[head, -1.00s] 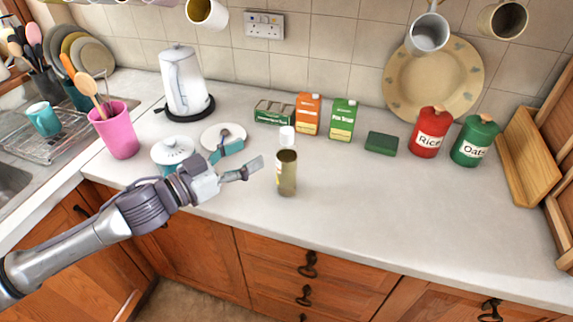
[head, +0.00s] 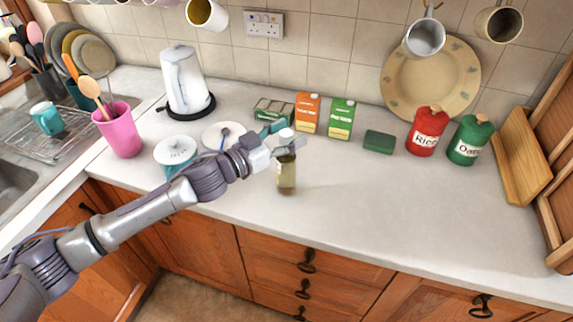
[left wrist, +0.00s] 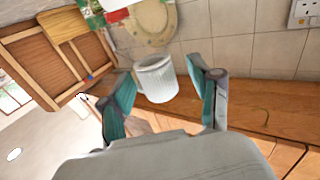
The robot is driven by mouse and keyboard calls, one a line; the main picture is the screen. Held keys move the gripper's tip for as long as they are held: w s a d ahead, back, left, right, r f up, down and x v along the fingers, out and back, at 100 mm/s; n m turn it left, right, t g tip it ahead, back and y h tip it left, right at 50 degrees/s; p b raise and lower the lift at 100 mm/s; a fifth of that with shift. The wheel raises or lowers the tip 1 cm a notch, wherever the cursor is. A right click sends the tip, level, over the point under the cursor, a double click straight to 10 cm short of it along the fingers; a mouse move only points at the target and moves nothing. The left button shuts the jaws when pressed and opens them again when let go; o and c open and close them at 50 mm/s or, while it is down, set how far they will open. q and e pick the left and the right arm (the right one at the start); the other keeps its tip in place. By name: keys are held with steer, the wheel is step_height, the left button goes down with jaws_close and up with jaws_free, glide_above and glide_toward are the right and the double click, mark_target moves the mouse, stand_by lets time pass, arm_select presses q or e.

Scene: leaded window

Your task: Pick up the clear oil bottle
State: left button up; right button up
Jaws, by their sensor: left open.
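My left gripper (head: 288,138) is open at the bottle's upper part, one finger behind the cap and the other in front of the neck. I cannot tell whether the fingers touch it. In the left wrist view the two teal-padded fingers of the left gripper (left wrist: 166,92) are apart; I cannot make out the bottle there. My right gripper is not in view.
Orange (head: 307,113) and green (head: 341,118) cartons stand behind the bottle. The counter (head: 390,200) to the right is clear. A pale mug (left wrist: 156,78) shows in the left wrist view.

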arm_select(q)
steer(key=shift+a, duration=0.1)
jaws_close()
stand_by(0.4)
